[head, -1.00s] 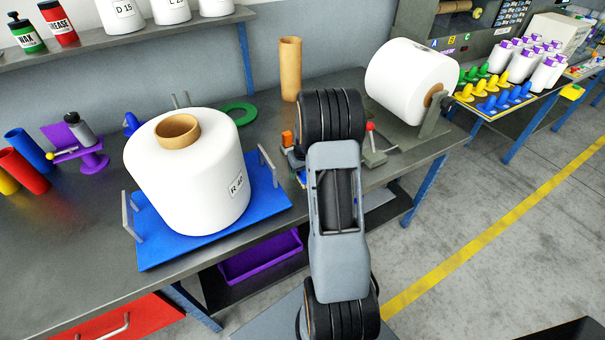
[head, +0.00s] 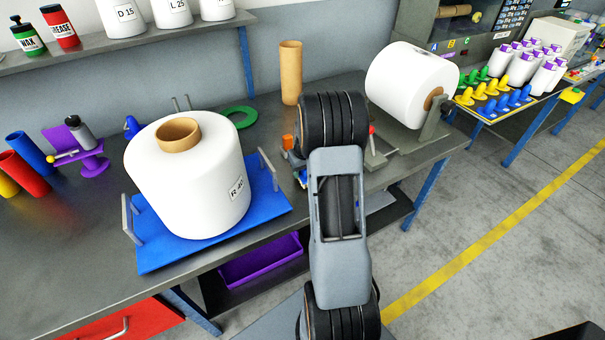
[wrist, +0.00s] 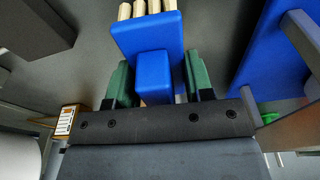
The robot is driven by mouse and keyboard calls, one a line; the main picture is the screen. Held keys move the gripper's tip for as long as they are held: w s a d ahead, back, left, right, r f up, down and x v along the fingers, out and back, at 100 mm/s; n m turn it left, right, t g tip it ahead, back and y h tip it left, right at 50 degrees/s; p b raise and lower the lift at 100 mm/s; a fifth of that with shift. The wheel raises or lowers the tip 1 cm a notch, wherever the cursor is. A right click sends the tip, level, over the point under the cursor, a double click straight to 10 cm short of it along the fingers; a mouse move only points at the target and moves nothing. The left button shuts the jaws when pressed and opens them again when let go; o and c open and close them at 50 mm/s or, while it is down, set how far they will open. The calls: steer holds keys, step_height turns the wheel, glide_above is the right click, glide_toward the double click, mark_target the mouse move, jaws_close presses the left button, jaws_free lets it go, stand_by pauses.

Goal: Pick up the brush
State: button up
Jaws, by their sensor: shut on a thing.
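The brush (wrist: 147,38) shows in the wrist view as a blue block with a narrower blue part toward me and pale tufts at its far end. My gripper (wrist: 156,78) has its two green fingers on either side of the narrower blue part, shut on it. In the head view my own arm covers the gripper and most of what lies beneath it, so the brush cannot be made out clearly there.
A large white bobbin (head: 205,195) stands on a blue tray (head: 160,255) left of my arm. Another white bobbin (head: 405,80) lies on a stand at right. A cardboard tube (head: 290,72) and green ring (head: 240,115) are behind. The bench's left front (head: 70,270) is clear.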

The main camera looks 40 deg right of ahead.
steer(key=s+r, duration=0.1)
steer(key=r, duration=0.1)
steer(key=s+r, duration=0.2)
steer(key=s+d+r, duration=0.1)
steer(key=r, duration=0.1)
steer(key=shift+s+d+r+b, duration=0.1)
steer(key=shift+s+r+b, duration=0.2)
steer(key=shift+r, duration=0.1)
steer(key=s+d+r+b, duration=0.1)
steer(key=s+r, duration=0.3)
steer(key=s, duration=0.5)
steer(key=shift+d+r, duration=0.2)
steer(key=shift+d, duration=0.25)
steer(key=o, duration=0.3)
steer(key=shift+c, duration=1)
